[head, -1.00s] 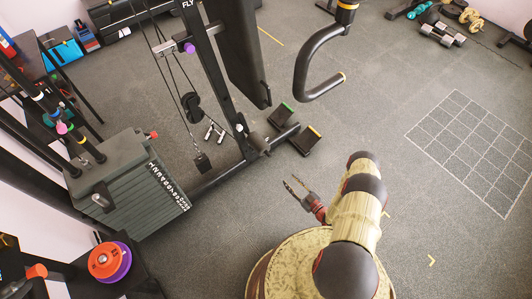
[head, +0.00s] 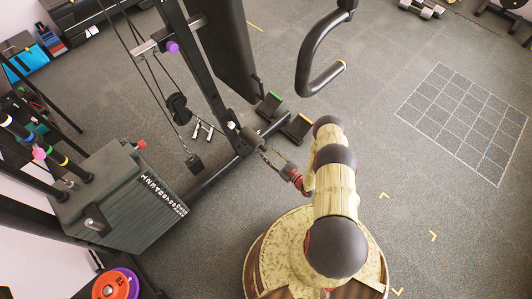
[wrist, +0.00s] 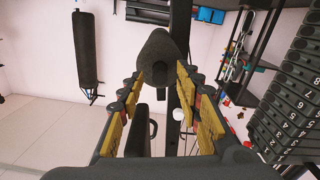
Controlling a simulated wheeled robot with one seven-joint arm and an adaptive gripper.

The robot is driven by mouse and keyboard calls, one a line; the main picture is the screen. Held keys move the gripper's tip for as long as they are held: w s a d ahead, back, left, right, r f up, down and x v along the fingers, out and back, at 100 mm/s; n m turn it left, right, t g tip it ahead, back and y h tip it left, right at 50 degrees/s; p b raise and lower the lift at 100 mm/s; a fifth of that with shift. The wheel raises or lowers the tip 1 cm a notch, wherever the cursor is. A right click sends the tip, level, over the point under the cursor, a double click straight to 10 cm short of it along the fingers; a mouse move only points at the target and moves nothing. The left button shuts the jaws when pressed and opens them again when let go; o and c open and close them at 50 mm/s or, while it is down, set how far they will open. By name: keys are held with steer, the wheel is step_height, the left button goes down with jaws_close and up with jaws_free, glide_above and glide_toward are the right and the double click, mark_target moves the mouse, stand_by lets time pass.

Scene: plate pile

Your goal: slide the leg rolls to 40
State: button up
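A dark padded roll with a round end (wrist: 158,58), which looks like one of the leg rolls, fills the upper middle of the wrist view. In the head view a small dark roll (head: 251,138) sits low on the machine's upright. My gripper (head: 264,150) is open, its tips at or close beside that roll. In the wrist view the yellow finger pads of my gripper (wrist: 160,95) stand apart on both sides of the roll's near end. I cannot tell whether they touch it. No mark reading 40 is legible.
A numbered weight stack (head: 125,208) stands left of the machine, also at right in the wrist view (wrist: 292,112). A white knob (head: 231,125) is beside the roll. Green- and yellow-tipped blocks (head: 297,127) lie just right. The floor grid (head: 465,125) at right is clear.

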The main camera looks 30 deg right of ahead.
steer(key=shift+x, duration=0.9)
steer(key=shift+c, duration=1.3)
jaws_close()
